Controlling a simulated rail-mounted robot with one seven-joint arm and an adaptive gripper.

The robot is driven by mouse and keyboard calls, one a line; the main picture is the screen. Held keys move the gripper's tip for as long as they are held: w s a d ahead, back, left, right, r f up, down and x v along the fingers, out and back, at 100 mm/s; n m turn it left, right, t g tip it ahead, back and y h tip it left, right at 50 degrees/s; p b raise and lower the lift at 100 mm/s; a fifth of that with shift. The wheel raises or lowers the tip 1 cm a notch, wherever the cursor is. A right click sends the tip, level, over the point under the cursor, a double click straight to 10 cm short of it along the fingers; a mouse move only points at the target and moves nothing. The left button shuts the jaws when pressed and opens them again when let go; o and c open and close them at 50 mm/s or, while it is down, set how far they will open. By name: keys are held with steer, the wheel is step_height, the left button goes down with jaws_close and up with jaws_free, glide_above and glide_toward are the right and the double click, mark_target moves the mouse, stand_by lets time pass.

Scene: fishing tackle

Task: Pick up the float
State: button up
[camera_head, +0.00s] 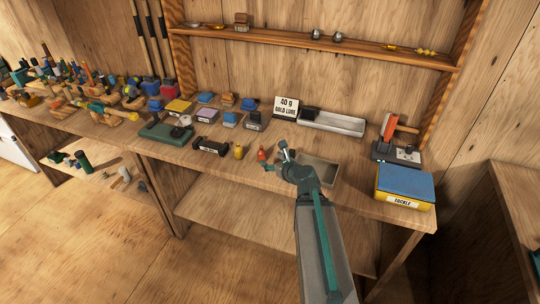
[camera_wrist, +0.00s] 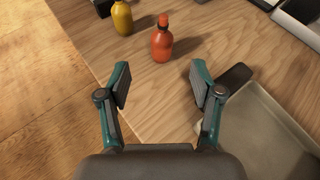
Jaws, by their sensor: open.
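An orange-red, bottle-shaped piece (camera_head: 262,154) stands upright on the wooden bench near its front edge; a similar yellow piece (camera_head: 239,152) stands to its left. I cannot tell for sure which is the float. In the wrist view the orange-red piece (camera_wrist: 162,45) stands just beyond my gripper (camera_wrist: 159,82), roughly centred between the fingertips. The yellow piece (camera_wrist: 122,18) is farther off to the left. My gripper is open with nothing between its fingers. In the head view my gripper (camera_head: 275,157) is close to the right of the orange-red piece.
A shallow tray (camera_wrist: 265,120) and a dark flat object (camera_wrist: 236,76) lie close to my right finger. A yellow-and-blue tackle box (camera_head: 405,186) is at the bench's right. A black holder (camera_head: 210,146) is left of the yellow piece. A sign (camera_head: 287,107) stands behind.

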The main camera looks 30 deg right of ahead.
mark_target(264, 154)
steer(key=shift+w+f+m, duration=0.1)
steer(key=shift+m, duration=0.4)
steer(key=shift+w+f+b, duration=0.2)
steer(key=shift+w+b, duration=0.05)
steer(key=shift+b, duration=0.2)
steer(key=b+x, duration=0.1)
steer(key=x, duration=0.3)
steer(key=shift+w+r, duration=0.1)
steer(key=shift+r, duration=0.05)
steer(key=shift+p+x, duration=0.8)
steer(key=shift+x, duration=2.2)
steer(key=shift+d, duration=0.15)
jaws_close()
